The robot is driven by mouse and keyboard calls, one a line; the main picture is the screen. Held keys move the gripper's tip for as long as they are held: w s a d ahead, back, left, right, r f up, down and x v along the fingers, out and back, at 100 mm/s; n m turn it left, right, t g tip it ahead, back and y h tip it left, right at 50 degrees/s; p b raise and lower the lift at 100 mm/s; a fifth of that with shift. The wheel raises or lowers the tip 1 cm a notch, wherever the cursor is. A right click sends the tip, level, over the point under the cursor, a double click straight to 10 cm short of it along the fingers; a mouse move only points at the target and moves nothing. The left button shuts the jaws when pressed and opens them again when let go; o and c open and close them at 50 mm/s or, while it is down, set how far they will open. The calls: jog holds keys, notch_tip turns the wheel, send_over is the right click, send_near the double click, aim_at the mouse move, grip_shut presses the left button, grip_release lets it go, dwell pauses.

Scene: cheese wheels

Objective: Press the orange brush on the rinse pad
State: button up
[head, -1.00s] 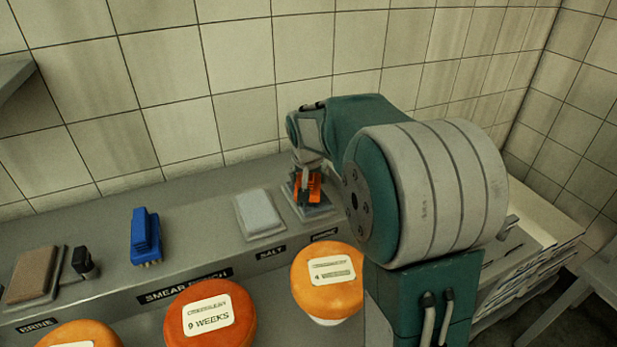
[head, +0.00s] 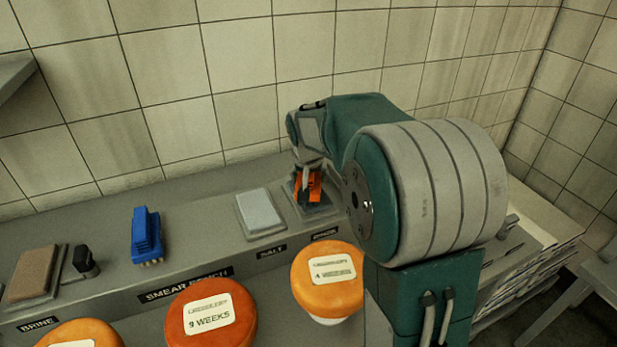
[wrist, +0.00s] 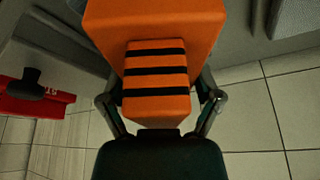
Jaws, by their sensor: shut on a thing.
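The orange brush (head: 315,187) is in my gripper (head: 307,184), over the rinse pad (head: 326,208) at the right end of the bench in the head view. The gripper is shut on the brush's ribbed grip, with a finger on each side, as the wrist view shows the brush (wrist: 155,80) and gripper (wrist: 160,105). The brush is low at the pad, but its bristles are hidden, so I cannot tell whether they touch it. The pad is partly covered by the gripper and brush.
The salt pad (head: 260,211) lies just left of the rinse pad. A blue brush (head: 145,236) stands farther left, then the brown brine pad (head: 35,273) and a black holder (head: 86,260). Orange cheese wheels (head: 210,318) stand in front. A tiled wall (head: 240,60) rises behind.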

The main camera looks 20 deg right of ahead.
jog(key=shift+r, duration=3.45)
